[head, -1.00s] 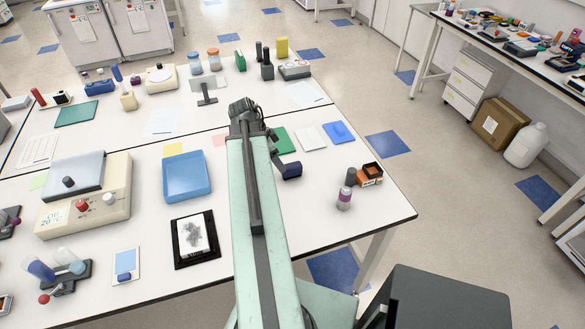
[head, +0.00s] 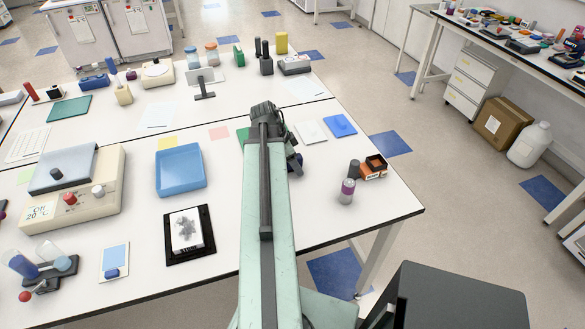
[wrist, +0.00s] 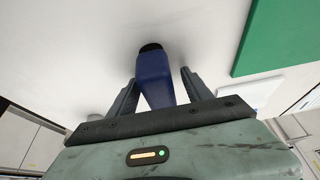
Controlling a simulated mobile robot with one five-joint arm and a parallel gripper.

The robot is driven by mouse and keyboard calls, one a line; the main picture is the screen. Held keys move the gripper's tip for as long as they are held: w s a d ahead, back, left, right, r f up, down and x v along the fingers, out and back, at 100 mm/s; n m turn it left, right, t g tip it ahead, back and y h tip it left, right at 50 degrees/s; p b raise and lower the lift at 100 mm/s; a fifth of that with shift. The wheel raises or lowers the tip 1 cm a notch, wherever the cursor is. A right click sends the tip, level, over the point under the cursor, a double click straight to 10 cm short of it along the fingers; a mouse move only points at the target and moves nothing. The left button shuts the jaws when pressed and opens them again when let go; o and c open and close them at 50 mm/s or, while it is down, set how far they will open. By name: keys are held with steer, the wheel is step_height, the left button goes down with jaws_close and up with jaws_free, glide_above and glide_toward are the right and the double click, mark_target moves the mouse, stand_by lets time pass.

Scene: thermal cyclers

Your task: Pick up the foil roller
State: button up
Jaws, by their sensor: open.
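A dark blue handle-like object with a black end, which looks like the foil roller (wrist: 155,82), shows in the wrist view. It lies between the two dark fingers of my open gripper (wrist: 158,78), with a narrow gap visible at the right finger. Its near end is hidden behind the gripper body. I cannot tell whether the left finger touches it. In the head view my gripper (head: 293,160) is partly behind my arm, low over the white bench (head: 225,225), and the roller is mostly hidden.
A green mat (wrist: 285,40) lies to the right in the wrist view. In the head view a white pad (head: 311,130) and a blue pad (head: 340,125) lie beyond the gripper. A purple-banded vial (head: 346,191) and an orange-black box (head: 374,167) stand right. A blue tray (head: 181,170) is left.

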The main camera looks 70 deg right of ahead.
jaws_close()
step_height(320, 180, up, 10)
steer(key=p, duration=1)
steer(key=shift+r+p, duration=0.15)
steer(key=shift+p, duration=0.2)
